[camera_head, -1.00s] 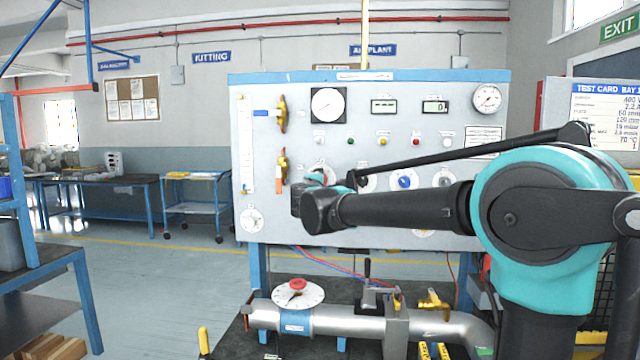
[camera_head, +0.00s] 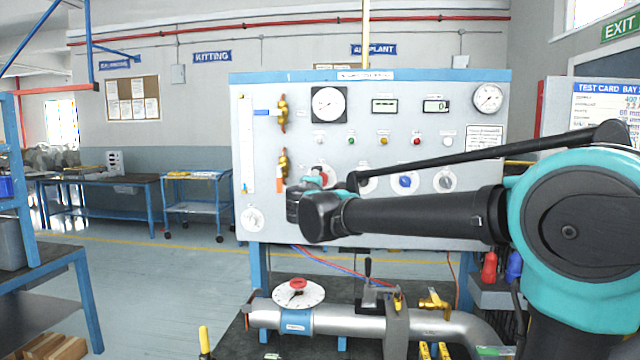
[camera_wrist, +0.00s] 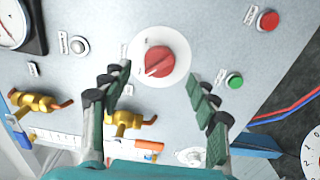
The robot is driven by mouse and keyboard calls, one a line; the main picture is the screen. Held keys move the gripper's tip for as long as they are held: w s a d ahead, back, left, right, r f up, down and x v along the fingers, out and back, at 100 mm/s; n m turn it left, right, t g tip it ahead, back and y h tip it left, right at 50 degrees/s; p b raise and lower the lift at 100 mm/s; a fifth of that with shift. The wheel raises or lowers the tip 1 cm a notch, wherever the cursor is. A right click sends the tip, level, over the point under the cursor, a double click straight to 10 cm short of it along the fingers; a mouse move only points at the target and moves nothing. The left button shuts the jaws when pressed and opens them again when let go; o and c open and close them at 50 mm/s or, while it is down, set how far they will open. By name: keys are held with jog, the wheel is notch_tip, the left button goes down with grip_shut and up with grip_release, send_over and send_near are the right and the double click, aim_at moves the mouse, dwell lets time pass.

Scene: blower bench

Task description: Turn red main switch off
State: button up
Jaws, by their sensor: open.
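The red main switch (camera_wrist: 160,62) is a red rotary knob on a round white plate on the grey panel. In the wrist view it sits at upper centre, its pointer end turned to the lower left. My gripper (camera_wrist: 158,76) is open, with one finger on each side of the switch in the picture. The fingers look apart from the knob; the remaining distance is hard to judge. In the head view my gripper (camera_head: 300,198) is in front of the panel's lower left part and the switch (camera_head: 323,171) is mostly hidden behind it.
A red button (camera_wrist: 268,20) and a green button (camera_wrist: 235,81) are right of the switch in the wrist view. Brass valves (camera_wrist: 125,121) stick out lower left. A blue knob (camera_head: 405,181) is to the right on the panel. A pipe with a red-handled dial (camera_head: 298,293) lies below.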

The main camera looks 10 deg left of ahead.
jog(key=s, duration=0.7)
jog(key=shift+s, duration=0.25)
jog(key=shift+a, duration=0.1)
